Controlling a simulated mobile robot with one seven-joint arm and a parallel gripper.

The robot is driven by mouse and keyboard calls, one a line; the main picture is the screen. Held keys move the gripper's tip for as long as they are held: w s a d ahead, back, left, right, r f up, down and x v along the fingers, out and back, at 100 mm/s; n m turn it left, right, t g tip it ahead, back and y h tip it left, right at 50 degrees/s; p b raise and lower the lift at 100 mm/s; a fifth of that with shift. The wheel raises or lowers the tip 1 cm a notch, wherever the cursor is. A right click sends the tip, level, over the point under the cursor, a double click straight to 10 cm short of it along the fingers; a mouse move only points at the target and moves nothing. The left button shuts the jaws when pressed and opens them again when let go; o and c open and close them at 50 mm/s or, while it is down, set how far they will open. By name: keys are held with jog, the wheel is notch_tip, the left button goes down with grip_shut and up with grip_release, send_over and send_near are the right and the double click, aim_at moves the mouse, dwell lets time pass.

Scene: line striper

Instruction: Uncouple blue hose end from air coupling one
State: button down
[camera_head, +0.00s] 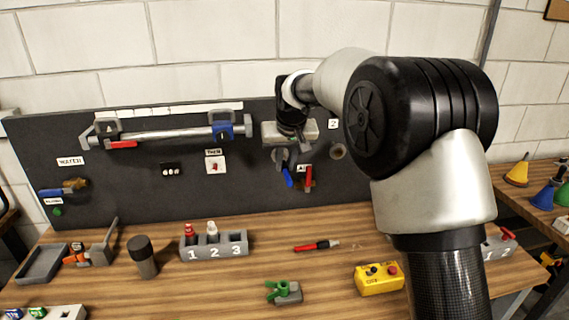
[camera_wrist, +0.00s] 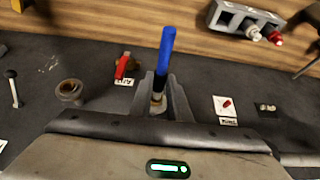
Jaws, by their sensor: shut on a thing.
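The blue hose end (camera_wrist: 166,52) sticks out from between the fingers of my gripper (camera_wrist: 160,88) in the wrist view. A pale metal fitting (camera_wrist: 157,99) at its base shows between the fingers, which are shut on the hose end. In the head view my gripper (camera_head: 284,160) is at the dark upright board, and the blue hose end (camera_head: 288,178) hangs below it, tilted. I cannot make out air coupling one; my gripper covers that part of the board. Whether the hose end is still seated cannot be told.
A red-handled valve (camera_head: 308,178) with a label sits close right of my gripper. A round grey ring (camera_head: 338,151) is further right. A clamped bar (camera_head: 165,135) is on the board to the left. Below, the bench holds a numbered rack (camera_head: 214,246) and a yellow box (camera_head: 379,280).

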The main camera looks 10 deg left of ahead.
jog(key=shift+s+d+b, duration=0.2)
jog(key=shift+s+b, duration=0.15)
jog(key=shift+s, duration=0.25)
jog(key=shift+s+d+b, duration=0.15)
jog(key=shift+s+b, duration=0.2)
jog(key=shift+s, duration=0.25)
